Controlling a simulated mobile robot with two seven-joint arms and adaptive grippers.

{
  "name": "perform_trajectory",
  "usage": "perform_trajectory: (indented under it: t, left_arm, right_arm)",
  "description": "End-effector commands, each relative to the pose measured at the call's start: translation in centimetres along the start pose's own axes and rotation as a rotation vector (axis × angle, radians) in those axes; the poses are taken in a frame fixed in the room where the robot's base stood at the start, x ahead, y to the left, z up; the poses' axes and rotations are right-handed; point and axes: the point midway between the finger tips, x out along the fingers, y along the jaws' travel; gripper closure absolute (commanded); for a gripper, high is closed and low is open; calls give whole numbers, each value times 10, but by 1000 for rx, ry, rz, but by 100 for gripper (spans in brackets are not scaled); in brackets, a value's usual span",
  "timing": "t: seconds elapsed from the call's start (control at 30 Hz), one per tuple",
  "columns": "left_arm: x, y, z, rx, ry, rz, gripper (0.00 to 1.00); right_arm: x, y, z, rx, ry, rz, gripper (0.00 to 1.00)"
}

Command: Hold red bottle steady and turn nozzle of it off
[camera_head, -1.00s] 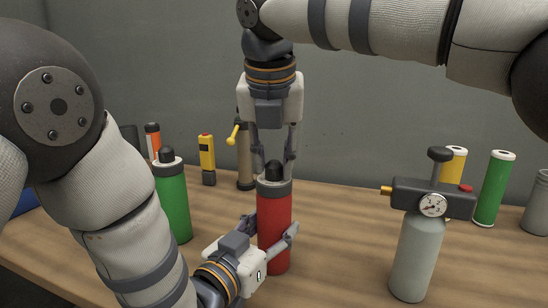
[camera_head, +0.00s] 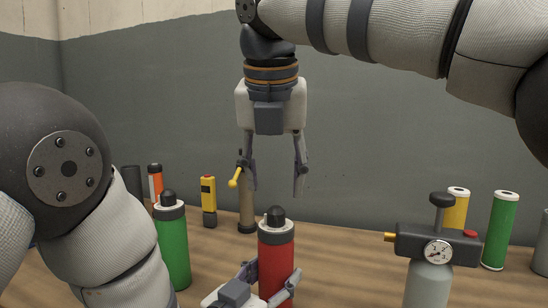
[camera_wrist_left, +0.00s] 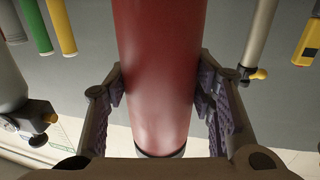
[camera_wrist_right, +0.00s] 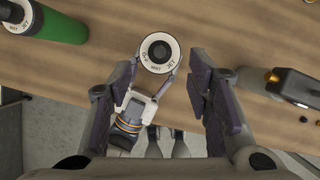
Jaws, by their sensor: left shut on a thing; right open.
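The red bottle (camera_head: 277,262) stands upright on the table with a grey collar and a black nozzle (camera_head: 276,216) on top. My left gripper (camera_head: 272,284) is shut around the bottle's body from the front, and its pads press both sides in the left wrist view (camera_wrist_left: 160,95). My right gripper (camera_head: 275,190) points straight down above the nozzle, open and empty, with a clear gap below its fingertips. In the right wrist view the nozzle (camera_wrist_right: 160,52) shows from above inside a white ring lettered "OFF", "MIST" and "JET", ahead of the open fingers (camera_wrist_right: 168,100).
A green bottle (camera_head: 173,247) stands just left of the red one. Behind are a yellow tool (camera_head: 208,202) and a tan cylinder with a yellow lever (camera_head: 247,212). At right stand a grey gauge bottle (camera_head: 428,282) and yellow and green cylinders (camera_head: 500,230).

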Motion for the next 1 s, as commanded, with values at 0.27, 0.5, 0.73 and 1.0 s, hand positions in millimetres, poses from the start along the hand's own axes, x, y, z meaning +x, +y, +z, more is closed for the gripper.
perform_trajectory:
  t: [0.27, 0.5, 0.73, 1.0]
  left_arm:
    - [0, 0, 0, 0, -1, 1, 88]
    - [0, 0, 0, 0, -1, 0, 88]
    - [0, 0, 0, 0, -1, 0, 44]
    - [0, 0, 0, 0, 0, 0, 27]
  right_arm:
    - [-54, 1, 0, 2, 0, 0, 54]
    - [-60, 0, 0, 0, 2, 0, 54]
    - [-60, 0, 0, 0, 2, 0, 54]
    - [-60, 0, 0, 0, 1, 0, 54]
